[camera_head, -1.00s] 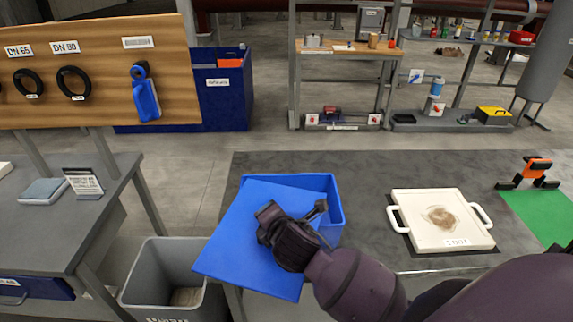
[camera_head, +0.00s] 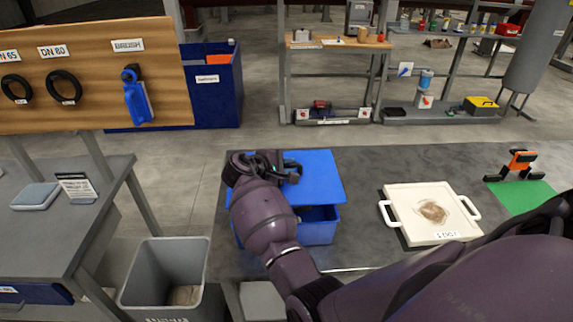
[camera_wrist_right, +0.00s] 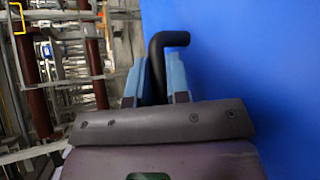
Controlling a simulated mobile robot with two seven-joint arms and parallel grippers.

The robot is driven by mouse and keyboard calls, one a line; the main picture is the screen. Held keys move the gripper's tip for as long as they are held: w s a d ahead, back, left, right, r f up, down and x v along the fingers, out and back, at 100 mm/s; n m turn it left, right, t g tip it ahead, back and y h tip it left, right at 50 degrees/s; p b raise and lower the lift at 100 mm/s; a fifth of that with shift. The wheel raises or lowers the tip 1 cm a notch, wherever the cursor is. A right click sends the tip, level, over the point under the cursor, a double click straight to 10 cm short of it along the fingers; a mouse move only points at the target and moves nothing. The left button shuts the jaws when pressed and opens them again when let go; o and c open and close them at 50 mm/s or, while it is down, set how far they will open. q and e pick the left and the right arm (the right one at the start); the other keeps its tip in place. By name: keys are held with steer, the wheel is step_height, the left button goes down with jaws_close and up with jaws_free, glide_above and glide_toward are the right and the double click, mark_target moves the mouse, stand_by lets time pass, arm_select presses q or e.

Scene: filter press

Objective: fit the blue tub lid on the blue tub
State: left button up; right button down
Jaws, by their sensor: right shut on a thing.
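The blue tub lid (camera_head: 320,180) is a flat blue plate over the blue tub (camera_head: 318,232) on the dark table. A dark gap shows between the lid's near edge and the tub's front wall, so the lid is not flush there. My right gripper (camera_head: 278,166) is at the lid's left part, hiding much of it and the tub's left side. In the right wrist view its light-blue fingers (camera_wrist_right: 158,82) are shut on a black bent handle (camera_wrist_right: 165,45) beside the blue lid face (camera_wrist_right: 255,75). My left gripper is not in view.
A white tray (camera_head: 405,212) with a brown stain lies right of the tub. An orange and black object (camera_head: 521,161) stands by a green mat (camera_head: 522,197). A grey bin (camera_head: 150,268) stands left of the table. The table behind the tub is clear.

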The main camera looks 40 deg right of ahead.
arm_select(q)
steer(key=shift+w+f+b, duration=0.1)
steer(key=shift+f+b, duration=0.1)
steer(key=shift+b, duration=0.1)
arm_select(e)
steer(key=shift+f, duration=0.2)
